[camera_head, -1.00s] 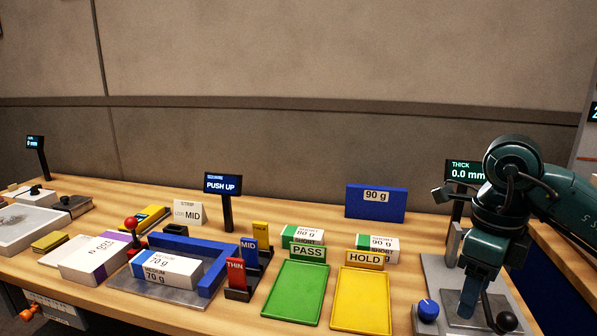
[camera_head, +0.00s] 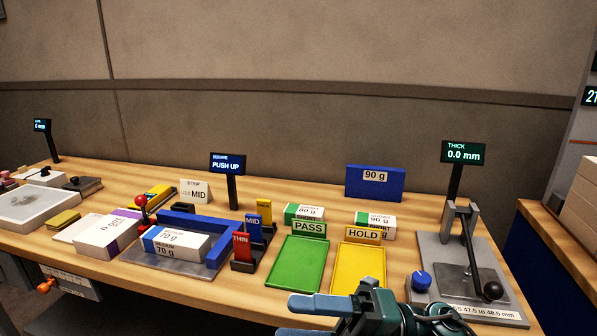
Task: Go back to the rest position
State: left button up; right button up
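My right gripper (camera_head: 288,317) shows at the bottom edge, low in front of the table. Its two blue-grey fingers point left with a gap between them, and nothing is in the gap. Part of it is cut off by the frame's bottom edge. My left gripper is out of view. The thickness gauge (camera_head: 455,262) stands at the right end of the table, clear of the gripper, and its display (camera_head: 463,152) reads 0.0 mm.
The yellow HOLD tray (camera_head: 358,268) and green PASS tray (camera_head: 299,265) lie empty behind my gripper. A 70 g ream (camera_head: 176,243) sits inside the blue squaring corner (camera_head: 217,256). A blue block (camera_head: 375,183) marked 90 g stands behind. A blue-sided stand (camera_head: 545,265) is at right.

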jog(key=w+d+f+m+t+h, duration=0.35)
jog(key=f+m+t+h, duration=0.2)
jog(key=m+t, duration=0.6)
jog(key=w+d+f+m+t+h, duration=0.2)
jog(key=d+f+m+t+h, duration=0.35)
jog(key=m, duration=0.95)
pick_arm(q)
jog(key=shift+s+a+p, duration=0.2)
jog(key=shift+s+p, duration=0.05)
jog(key=shift+p, duration=0.15)
pick_arm(e)
jog(key=s+d+f+m+g+h, duration=0.2)
jog(key=s+f, duration=0.4)
jog(key=f, duration=0.4)
jog(key=s+d+f+m+g+h, duration=0.2)
jog(key=s+f+m+h, duration=0.2)
jog(key=f, duration=0.5)
jog(key=s+m, duration=0.2)
jog(key=m, duration=0.1)
jog(key=shift+s+d+f+g, duration=0.2)
jog(key=shift+d+f+g, duration=0.1)
jog(key=shift+f, duration=0.1)
